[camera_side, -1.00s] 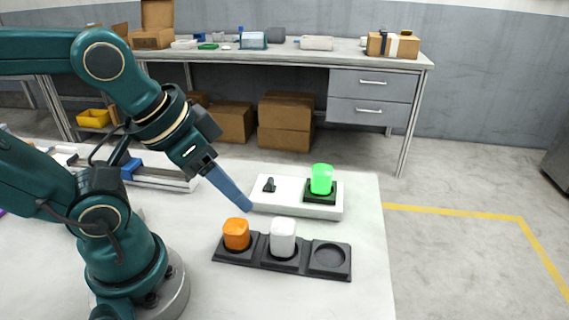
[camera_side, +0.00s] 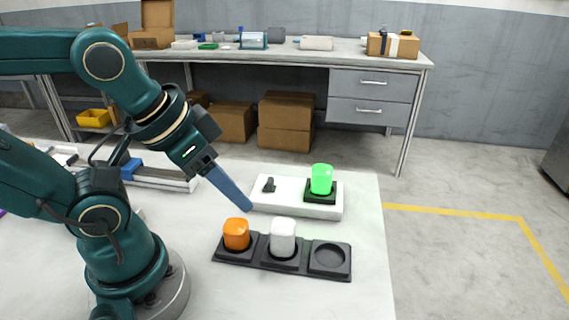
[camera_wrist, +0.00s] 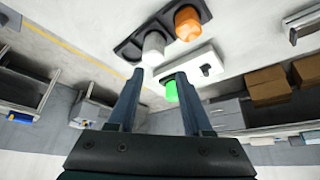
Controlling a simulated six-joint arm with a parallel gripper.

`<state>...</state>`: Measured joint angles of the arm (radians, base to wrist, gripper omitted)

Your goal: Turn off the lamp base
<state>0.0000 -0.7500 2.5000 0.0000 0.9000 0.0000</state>
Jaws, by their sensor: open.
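The lamp base (camera_side: 300,208) is a low white box with a black switch (camera_side: 269,185) on its left part and a black socket on its right. A glowing green shade (camera_side: 321,179) stands in the socket. The base also shows in the wrist view (camera_wrist: 216,62), with the switch (camera_wrist: 206,70) and green shade (camera_wrist: 171,91). My gripper (camera_side: 249,209) points down and right, its tips by the base's left front end in the side view; whether they touch it cannot be told. The wrist view shows my gripper (camera_wrist: 159,73) open, with two separated blue fingers and nothing held.
In front of the base lies a black three-well tray (camera_side: 258,260). It holds an orange shade (camera_side: 236,234) at left and a white shade (camera_side: 283,237) in the middle; the right well is empty. The table right of the base is clear. A blue-ended rail fixture (camera_side: 165,175) lies behind left.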

